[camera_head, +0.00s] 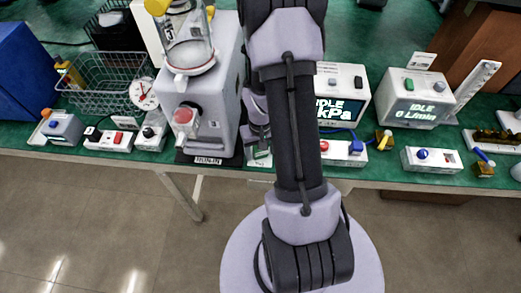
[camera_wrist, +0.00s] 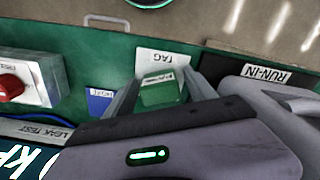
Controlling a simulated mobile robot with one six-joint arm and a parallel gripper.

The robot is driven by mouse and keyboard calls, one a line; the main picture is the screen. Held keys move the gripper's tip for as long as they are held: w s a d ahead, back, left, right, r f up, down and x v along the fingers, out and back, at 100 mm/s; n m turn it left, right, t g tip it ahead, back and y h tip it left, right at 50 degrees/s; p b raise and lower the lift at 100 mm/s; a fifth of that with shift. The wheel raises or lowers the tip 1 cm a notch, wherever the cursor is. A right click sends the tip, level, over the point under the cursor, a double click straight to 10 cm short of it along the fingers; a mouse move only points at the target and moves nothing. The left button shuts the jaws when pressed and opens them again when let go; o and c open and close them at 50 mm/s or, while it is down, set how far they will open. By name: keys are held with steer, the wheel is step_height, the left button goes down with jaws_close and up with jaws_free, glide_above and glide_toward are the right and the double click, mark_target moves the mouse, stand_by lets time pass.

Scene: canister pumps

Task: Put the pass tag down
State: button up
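The pass tag (camera_wrist: 162,90) is a small green piece with a pale printed strip. In the wrist view it sits between the two grey fingers of my gripper (camera_wrist: 163,82), which appear to touch its sides. Just past the fingertips is a white label reading TAG (camera_wrist: 165,62) on the green bench top. In the head view my gripper (camera_head: 259,150) is low at the bench's front edge, mostly behind my arm, and a bit of green tag (camera_head: 262,154) shows. I cannot tell whether the tag touches the bench.
The grey pump (camera_head: 214,105) with its RUN-IN label (camera_wrist: 265,74) stands close beside the gripper. On the other side is a white box with a red knob (camera_wrist: 28,82), near a blue label (camera_wrist: 99,101). Display units (camera_head: 415,98) and a wire basket (camera_head: 108,85) stand further off.

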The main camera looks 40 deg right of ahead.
step_height(320, 180, up, 12)
steer(key=p, duration=0.5)
steer(key=shift+r, duration=0.15)
